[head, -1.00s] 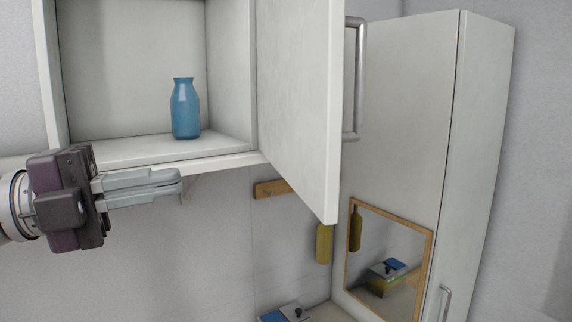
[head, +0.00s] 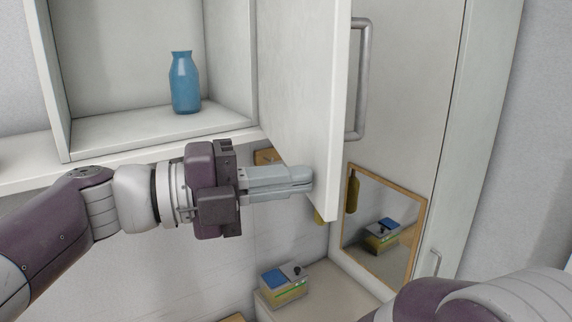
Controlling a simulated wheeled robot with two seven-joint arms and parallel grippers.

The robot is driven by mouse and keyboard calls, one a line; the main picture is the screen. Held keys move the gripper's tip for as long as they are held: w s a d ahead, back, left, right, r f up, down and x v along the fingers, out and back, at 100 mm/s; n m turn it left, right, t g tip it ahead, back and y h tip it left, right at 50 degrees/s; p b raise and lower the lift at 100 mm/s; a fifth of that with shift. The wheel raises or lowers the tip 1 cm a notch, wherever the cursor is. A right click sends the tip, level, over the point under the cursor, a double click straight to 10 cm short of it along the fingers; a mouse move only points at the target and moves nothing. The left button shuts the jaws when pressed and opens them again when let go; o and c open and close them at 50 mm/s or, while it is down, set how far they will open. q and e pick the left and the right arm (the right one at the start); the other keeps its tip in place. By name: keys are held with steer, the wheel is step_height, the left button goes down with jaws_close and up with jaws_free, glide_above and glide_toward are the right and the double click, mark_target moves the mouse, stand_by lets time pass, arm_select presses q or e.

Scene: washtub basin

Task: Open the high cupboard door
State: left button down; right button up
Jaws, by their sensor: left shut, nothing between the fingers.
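The high cupboard door (head: 304,95) stands swung open, sticking out toward me, with its metal bar handle (head: 361,80) on its right-hand face. The open high cupboard (head: 120,60) holds a blue bottle (head: 184,84) standing on its floor. My left gripper (head: 309,181) is shut and empty. Its fingertips are at the lower part of the door's inner face, near the free edge; I cannot tell whether they touch it. My right arm shows at the lower right, but its gripper is out of view.
A tall cabinet (head: 410,110) with a wood-framed mirror (head: 384,225) and a small handle (head: 435,263) stands to the right. A box with a blue top (head: 284,286) sits on a counter (head: 335,283) below. A yellow object is partly hidden behind the door.

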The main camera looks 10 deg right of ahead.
arm_select(q)
steer(key=shift+s+d, duration=0.15)
steer(key=d, duration=0.7)
steer(key=shift+w, duration=0.2)
steer(key=shift+a, duration=0.15)
